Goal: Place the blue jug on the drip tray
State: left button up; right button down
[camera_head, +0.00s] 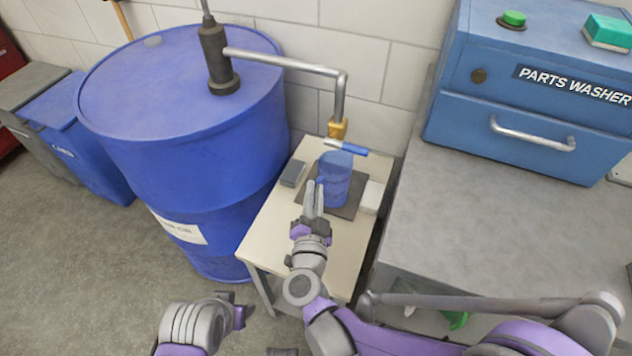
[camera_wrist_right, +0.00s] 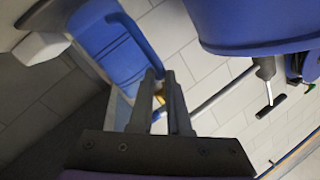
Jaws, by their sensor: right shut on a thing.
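The blue jug (camera_head: 335,172) stands upright at the small beige table, under the tap spout. It also shows in the right wrist view (camera_wrist_right: 122,50). The dark drip tray (camera_head: 346,209) is directly below it; whether the jug touches the tray or hovers just above is hard to tell. My right gripper (camera_head: 314,197) is at the jug's near left side, shut on it, apparently at the handle; the fingers hide the grip. My left gripper (camera_head: 240,312) is low at the bottom of the head view, away from the table; its jaws are unclear.
A big blue drum (camera_head: 180,110) with a pump and pipe stands left of the table. A yellow tap (camera_head: 338,128) with a blue lever is close above the jug. A grey block (camera_head: 293,173) and white box (camera_head: 371,197) flank the tray. A grey bench (camera_head: 480,210) is right.

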jog(key=w, duration=0.1)
jog(key=w+f+b, duration=0.1)
jog(key=w, duration=0.2)
jog(key=shift+w+f, duration=0.15)
jog(key=shift+f, duration=0.1)
jog(key=shift+f+b, duration=0.15)
jog(key=shift+b, duration=0.15)
jog(key=c, duration=0.9)
grip_release()
jog(key=shift+o, duration=0.2)
